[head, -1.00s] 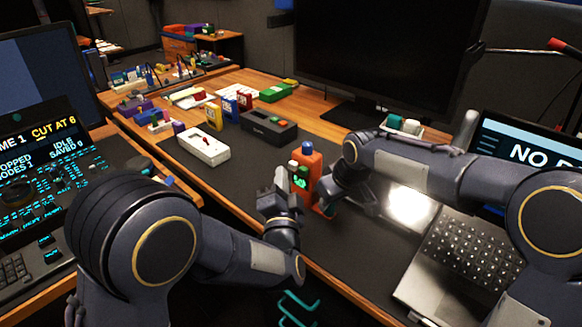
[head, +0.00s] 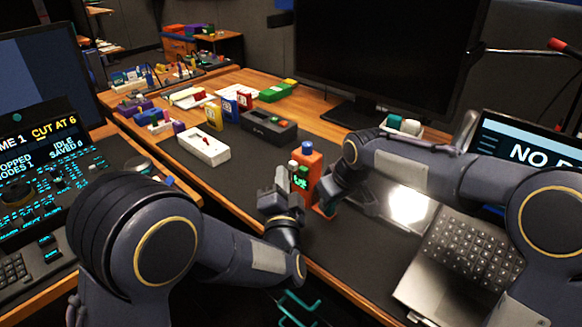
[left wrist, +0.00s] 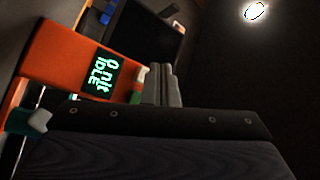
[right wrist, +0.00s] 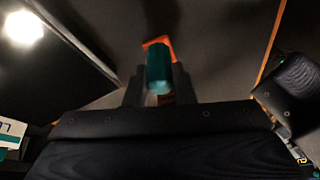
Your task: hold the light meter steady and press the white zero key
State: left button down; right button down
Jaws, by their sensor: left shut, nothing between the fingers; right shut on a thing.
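The orange light meter (head: 311,157) stands upright on the dark mat in the head view. In the left wrist view its orange face (left wrist: 65,60) carries a lit screen (left wrist: 101,76) reading "0 nit IDLE". The white key (head: 293,164) shows near its green key (head: 303,171). My left gripper (head: 281,177) is shut and empty, its tips close beside the white key. I cannot tell whether they touch it. My right gripper (right wrist: 158,75) is shut on the meter's teal grip (right wrist: 159,62), with orange showing behind it. The right fingers are mostly hidden in the head view.
A laptop (head: 455,255) lies to the right of the meter. A white box (head: 204,145) and a dark box (head: 268,128) stand behind it to the left. A large monitor (head: 385,55) stands at the back. The mat has free room left of the meter.

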pick_arm(q)
jog(key=shift+w+d, duration=0.25)
jog(key=shift+w+d, duration=0.35)
jog(key=shift+d, duration=0.05)
dwell(0.8)
jog(key=shift+s+a, duration=0.7)
jog(key=shift+s+a, duration=1.75)
jog(key=shift+a, duration=0.05)
jog(key=s+r, duration=0.1)
jog(key=s, duration=0.6)
jog(key=shift+s, duration=0.4)
